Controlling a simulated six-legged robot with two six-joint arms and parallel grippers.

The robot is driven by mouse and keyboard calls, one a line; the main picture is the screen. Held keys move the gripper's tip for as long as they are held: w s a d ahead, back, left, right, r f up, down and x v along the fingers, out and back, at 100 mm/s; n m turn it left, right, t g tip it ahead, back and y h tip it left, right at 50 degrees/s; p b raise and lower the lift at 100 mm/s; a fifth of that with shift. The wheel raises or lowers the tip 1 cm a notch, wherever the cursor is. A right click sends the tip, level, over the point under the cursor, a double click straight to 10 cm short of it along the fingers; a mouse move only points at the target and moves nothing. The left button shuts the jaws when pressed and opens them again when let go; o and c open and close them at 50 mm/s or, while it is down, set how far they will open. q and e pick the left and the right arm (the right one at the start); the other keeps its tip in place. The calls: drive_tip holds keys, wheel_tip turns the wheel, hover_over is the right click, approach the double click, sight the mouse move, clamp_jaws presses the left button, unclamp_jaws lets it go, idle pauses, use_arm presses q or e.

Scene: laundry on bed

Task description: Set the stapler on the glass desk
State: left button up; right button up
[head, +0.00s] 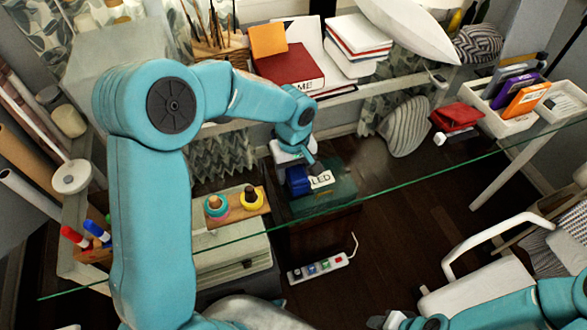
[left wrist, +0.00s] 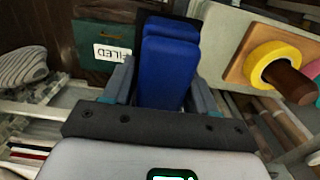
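A blue stapler (left wrist: 168,65) stands between the two fingers of my left gripper (left wrist: 163,85), which appear to press on its sides. In the head view the stapler (head: 297,181) shows below my left gripper (head: 309,164), over the glass desk. The glass desk (head: 420,174) is see-through, with a green front edge crossing the picture. Whether the stapler touches the glass is hard to tell. My right gripper (head: 400,321) is at the bottom edge, partly cut off, with its fingers unclear.
A wooden tray (head: 237,212) with tape rolls is left of the stapler. A green labelled box (head: 335,190) shows beside it. A red book (head: 290,69) and a white organizer (head: 500,118) are farther back. A power strip (head: 320,268) and a white chair (head: 470,295) are in front.

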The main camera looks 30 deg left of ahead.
use_arm(q)
drive_tip(key=shift+o, duration=0.8)
drive_tip(key=shift+s+r, duration=0.1)
drive_tip(key=shift+s, duration=0.05)
drive_tip(key=shift+r, duration=0.25)
wheel_tip(320, 180, up, 12)
drive_tip(key=shift+f+p, duration=0.15)
drive_tip(key=shift+p, duration=0.3)
drive_tip(key=shift+f, duration=0.1)
